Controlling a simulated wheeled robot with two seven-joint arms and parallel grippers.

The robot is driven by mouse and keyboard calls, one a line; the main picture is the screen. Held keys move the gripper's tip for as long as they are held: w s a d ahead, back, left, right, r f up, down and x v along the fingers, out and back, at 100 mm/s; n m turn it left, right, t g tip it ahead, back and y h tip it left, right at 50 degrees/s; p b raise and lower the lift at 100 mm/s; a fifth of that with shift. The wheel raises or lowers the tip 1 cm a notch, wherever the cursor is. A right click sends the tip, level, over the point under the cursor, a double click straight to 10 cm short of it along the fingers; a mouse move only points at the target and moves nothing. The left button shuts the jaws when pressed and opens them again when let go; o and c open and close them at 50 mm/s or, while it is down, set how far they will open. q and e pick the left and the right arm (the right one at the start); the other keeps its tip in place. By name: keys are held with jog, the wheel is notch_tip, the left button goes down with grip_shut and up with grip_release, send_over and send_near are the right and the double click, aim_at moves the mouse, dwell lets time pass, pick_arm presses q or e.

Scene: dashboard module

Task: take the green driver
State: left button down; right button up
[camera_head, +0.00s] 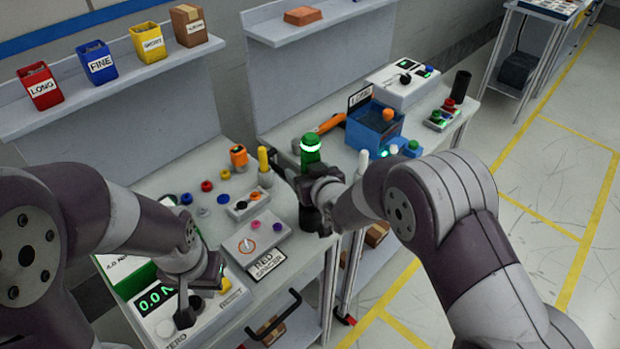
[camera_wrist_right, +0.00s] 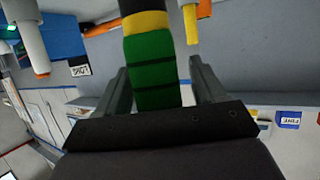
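The green driver (camera_head: 310,148) stands upright at the bench's edge, with a bright ring near its top. In the right wrist view its green handle (camera_wrist_right: 152,70) with a yellow band and black part lies between my right gripper's fingers (camera_wrist_right: 160,88). A narrow gap shows beside the handle, so the fingers look open around it. In the head view my right gripper (camera_head: 318,192) is at the driver, partly hidden by its own wrist. My left gripper (camera_head: 198,287) hangs above the scale with its fingers apart and nothing between them.
A yellow tool (camera_head: 263,159) and a white tool (camera_head: 363,161) stand on either side of the driver. A blue box (camera_head: 372,128) is behind right. The scale (camera_head: 157,300) and a RED SPACER sign (camera_head: 268,263) are at the front left. Several bins stand on the shelf.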

aim_at(310, 133)
jog(key=shift+d, duration=0.1)
jog(key=c, duration=1)
jog(key=shift+r, duration=0.1)
grip_shut()
notch_tip(310, 133, up, 9)
jog(key=shift+r+b, duration=0.1)
jog(key=shift+b, duration=0.4)
jog(key=shift+r+p, duration=0.45)
jog(key=shift+r, duration=0.75)
jog(key=shift+f, duration=0.1)
